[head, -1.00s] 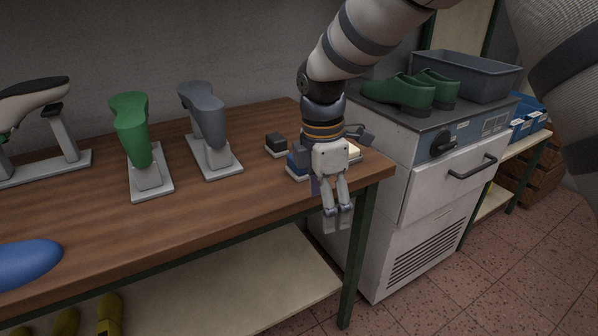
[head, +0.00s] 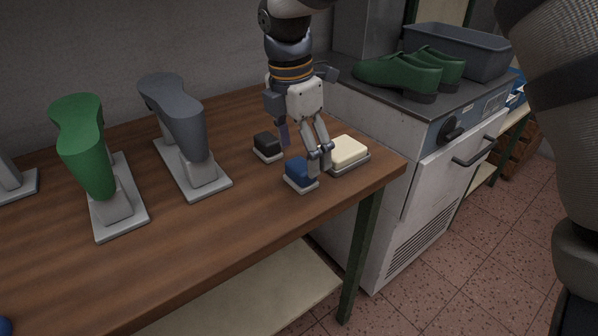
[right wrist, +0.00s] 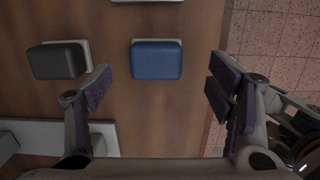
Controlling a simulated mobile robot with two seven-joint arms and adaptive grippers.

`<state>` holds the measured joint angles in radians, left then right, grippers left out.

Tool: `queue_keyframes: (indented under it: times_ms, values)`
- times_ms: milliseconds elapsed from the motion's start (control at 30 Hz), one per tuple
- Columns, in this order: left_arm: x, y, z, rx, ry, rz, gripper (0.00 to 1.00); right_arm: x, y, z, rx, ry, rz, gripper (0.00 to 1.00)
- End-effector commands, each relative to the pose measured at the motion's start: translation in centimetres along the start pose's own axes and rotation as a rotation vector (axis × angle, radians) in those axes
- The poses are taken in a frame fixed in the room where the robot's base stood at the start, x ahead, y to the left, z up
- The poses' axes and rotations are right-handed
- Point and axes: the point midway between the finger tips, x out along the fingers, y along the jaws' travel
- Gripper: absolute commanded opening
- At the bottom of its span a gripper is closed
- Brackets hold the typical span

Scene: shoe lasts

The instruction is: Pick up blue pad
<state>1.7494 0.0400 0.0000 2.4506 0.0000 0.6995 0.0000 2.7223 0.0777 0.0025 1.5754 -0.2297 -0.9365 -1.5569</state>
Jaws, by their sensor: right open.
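The blue pad (head: 299,172) sits on a small pale base near the right front corner of the wooden table. In the right wrist view the blue pad (right wrist: 157,60) lies ahead of and between the spread fingers, apart from both. My right gripper (head: 304,154) is open and empty, just above and behind the blue pad in the head view; it also shows in the right wrist view (right wrist: 163,88). A finger partly overlaps the pad's right side in the head view. My left gripper is not in view.
A black pad (head: 267,143) on its base stands left of the blue one. A cream pad (head: 347,151) lies close on the right. Grey (head: 181,115) and green (head: 86,150) shoe lasts stand farther left. A cabinet (head: 425,165) with green shoes stands beyond the table's right edge.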

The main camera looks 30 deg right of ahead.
Motion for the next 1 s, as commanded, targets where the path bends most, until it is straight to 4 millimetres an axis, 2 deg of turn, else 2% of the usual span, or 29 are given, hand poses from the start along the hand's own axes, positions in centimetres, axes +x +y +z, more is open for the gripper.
queue_keyframes:
  times_ms: [100, 233, 500, 733, 1000]
  values:
    - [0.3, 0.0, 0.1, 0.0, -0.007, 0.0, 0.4, 2.5, 0.1, -0.2, -0.001, -0.001, -0.007, 0.75]
    - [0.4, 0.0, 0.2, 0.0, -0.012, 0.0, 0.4, 4.6, 0.2, -0.2, -0.001, 0.0, -0.004, 0.75]
    - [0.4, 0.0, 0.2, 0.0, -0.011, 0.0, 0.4, 5.0, 0.3, -0.2, -0.001, 0.0, 0.003, 0.75]
    - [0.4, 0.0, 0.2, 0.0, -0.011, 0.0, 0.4, 5.0, 0.3, -0.2, -0.001, 0.0, 0.002, 0.23]
    - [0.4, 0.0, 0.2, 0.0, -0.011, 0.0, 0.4, 5.0, 0.3, -0.2, -0.001, 0.0, 0.002, 0.22]
